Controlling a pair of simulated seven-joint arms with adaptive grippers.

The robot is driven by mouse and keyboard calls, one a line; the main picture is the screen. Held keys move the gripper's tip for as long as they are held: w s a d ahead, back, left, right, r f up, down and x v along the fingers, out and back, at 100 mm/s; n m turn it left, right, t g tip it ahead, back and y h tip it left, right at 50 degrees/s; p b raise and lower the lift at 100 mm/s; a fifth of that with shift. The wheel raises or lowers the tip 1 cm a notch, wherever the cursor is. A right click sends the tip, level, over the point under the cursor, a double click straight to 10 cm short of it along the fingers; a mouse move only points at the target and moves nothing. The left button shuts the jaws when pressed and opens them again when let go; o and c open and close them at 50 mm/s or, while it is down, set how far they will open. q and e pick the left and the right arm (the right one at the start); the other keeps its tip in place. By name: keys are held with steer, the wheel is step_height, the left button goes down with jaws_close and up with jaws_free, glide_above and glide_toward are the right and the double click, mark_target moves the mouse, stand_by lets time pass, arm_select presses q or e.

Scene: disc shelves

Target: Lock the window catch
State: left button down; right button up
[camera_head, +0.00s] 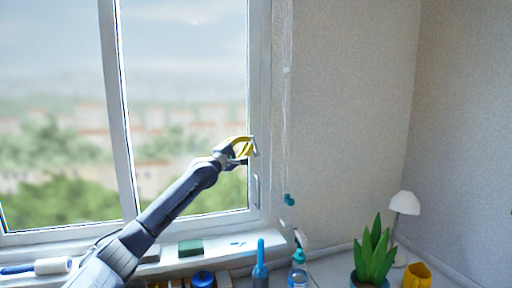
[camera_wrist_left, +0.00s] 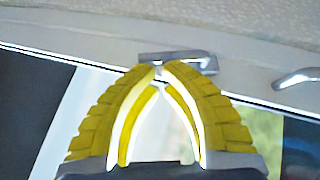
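The window catch (camera_head: 255,146) is a small grey metal lever on the right frame of the window, about mid-height. In the left wrist view the catch (camera_wrist_left: 190,60) lies across the frame just past my fingertips. My left gripper (camera_head: 250,149) has yellow fingers and is at the catch. In the left wrist view its fingertips (camera_wrist_left: 160,70) come nearly together, with a bit of grey metal between them. The tips hide part of the catch. My right gripper is in neither view.
A second grey handle (camera_head: 257,190) sits lower on the same frame. The sill below holds a green sponge (camera_head: 190,247) and a white roller (camera_head: 52,265).

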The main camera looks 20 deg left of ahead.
arm_select(q)
steer(key=shift+w+d+r, duration=0.25)
steer(key=shift+r, duration=0.25)
steer(key=shift+w+d, duration=0.1)
stand_by(0.3)
steer(key=a, duration=0.1)
steer(key=s+a, duration=0.2)
steer(key=shift+a, duration=0.4)
steer(key=s+a, duration=0.2)
steer(key=s, duration=0.7)
steer(key=shift+s+a, duration=0.25)
steer(key=shift+s, duration=0.05)
steer(key=shift+r, duration=0.1)
